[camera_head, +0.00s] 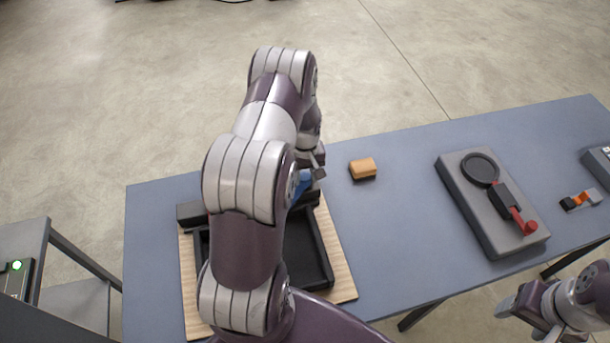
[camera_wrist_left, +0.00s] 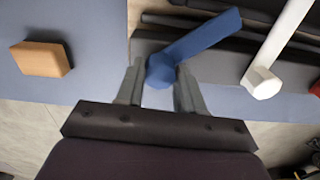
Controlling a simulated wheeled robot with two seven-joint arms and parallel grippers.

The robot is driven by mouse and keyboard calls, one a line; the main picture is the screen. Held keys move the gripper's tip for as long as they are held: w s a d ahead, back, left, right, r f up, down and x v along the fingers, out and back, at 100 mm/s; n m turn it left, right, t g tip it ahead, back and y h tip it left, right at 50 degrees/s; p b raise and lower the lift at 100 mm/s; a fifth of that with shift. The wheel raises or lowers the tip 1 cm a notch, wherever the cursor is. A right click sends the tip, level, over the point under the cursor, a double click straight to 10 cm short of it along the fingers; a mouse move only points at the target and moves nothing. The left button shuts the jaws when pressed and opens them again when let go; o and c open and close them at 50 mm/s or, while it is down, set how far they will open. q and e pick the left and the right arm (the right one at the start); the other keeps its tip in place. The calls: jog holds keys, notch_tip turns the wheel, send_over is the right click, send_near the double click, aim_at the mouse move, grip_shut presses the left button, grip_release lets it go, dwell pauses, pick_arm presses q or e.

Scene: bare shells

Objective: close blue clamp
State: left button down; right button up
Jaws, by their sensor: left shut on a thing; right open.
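The blue clamp (camera_head: 305,181) is at the back of the black frame fixture on the wooden board, mostly hidden behind my left arm in the head view. In the left wrist view its blue lever (camera_wrist_left: 208,38) slants from upper right down to a rounded end between the fingers. My left gripper (camera_wrist_left: 160,82) is shut on that end; in the head view this gripper (camera_head: 313,168) is partly covered by my arm. My right gripper (camera_head: 510,304) is open and empty, low at the right, off the table's front edge.
A white lever (camera_wrist_left: 278,48) stands beside the blue one in the left wrist view. An orange-brown block (camera_head: 363,168) lies right of the fixture (camera_head: 318,255). A grey plate (camera_head: 480,226) with a black ring and red handle is further right. Table between them is clear.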

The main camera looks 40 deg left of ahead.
pick_arm(q)
jog(key=n+b, duration=0.1)
jog(key=n, duration=0.3)
jog(key=shift+n, duration=0.3)
jog(key=shift+n+b, duration=0.35)
jog(key=shift+n, duration=2.15)
jog(key=c, duration=0.7)
grip_release()
jog(key=shift+w+r, duration=0.1)
jog(key=shift+r, duration=0.3)
notch_tip(320, 180, up, 12)
jog(key=b, duration=0.2)
jog(key=shift+b, duration=0.35)
